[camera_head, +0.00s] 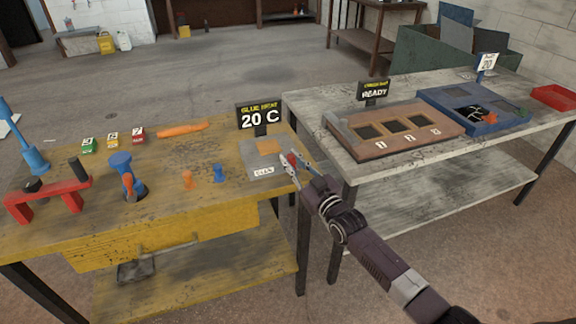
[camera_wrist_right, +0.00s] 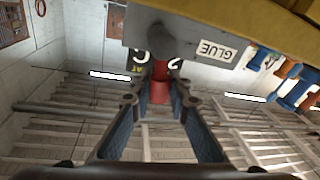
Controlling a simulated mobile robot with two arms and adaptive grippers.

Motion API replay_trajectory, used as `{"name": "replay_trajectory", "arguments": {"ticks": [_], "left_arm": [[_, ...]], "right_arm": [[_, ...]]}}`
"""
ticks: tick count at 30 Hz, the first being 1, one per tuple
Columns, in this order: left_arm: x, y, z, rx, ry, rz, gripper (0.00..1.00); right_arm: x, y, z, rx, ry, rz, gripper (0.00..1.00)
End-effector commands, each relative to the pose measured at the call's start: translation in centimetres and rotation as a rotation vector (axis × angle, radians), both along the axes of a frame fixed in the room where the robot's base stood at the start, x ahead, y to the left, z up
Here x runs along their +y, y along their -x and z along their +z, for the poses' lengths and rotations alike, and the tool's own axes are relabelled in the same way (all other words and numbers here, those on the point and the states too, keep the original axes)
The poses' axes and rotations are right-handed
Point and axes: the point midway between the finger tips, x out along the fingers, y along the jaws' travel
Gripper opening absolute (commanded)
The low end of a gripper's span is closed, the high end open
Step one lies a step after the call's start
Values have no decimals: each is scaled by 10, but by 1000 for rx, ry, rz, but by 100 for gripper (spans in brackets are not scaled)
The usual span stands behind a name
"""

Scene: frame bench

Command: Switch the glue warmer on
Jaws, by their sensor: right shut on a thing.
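The glue warmer (camera_head: 256,160) is a grey box at the right end of the yellow bench, with an orange patch on top and a "GLUE" label on its front. It also shows at the top of the right wrist view (camera_wrist_right: 190,45). Its black sign (camera_head: 259,116) reads "GLUE HEAT 20 C". A red switch lever (camera_head: 292,159) is at the warmer's right side; it shows in the right wrist view (camera_wrist_right: 159,91). My right gripper (camera_head: 291,168) is shut on the red lever, its fingers on either side of it. My left gripper is not in view.
The yellow bench (camera_head: 200,200) carries small blue and orange pieces, an orange tool (camera_head: 182,129), a blue clamp (camera_head: 124,175) and a red stand (camera_head: 47,198). The grey bench (camera_head: 375,170) to the right holds a brown tray (camera_head: 356,142) and a blue tray (camera_head: 440,98).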

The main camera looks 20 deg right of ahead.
Motion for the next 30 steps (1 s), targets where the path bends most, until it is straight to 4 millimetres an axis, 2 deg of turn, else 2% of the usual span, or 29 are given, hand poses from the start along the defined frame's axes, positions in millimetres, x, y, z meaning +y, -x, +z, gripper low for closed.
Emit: {"name": "replay_trajectory", "arguments": {"ticks": [18,30], "left_arm": [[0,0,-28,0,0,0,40],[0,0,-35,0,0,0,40]], "right_arm": [[-27,0,-4,6,-564,-1,0],[-36,0,-8,10,-772,-2,0]]}}
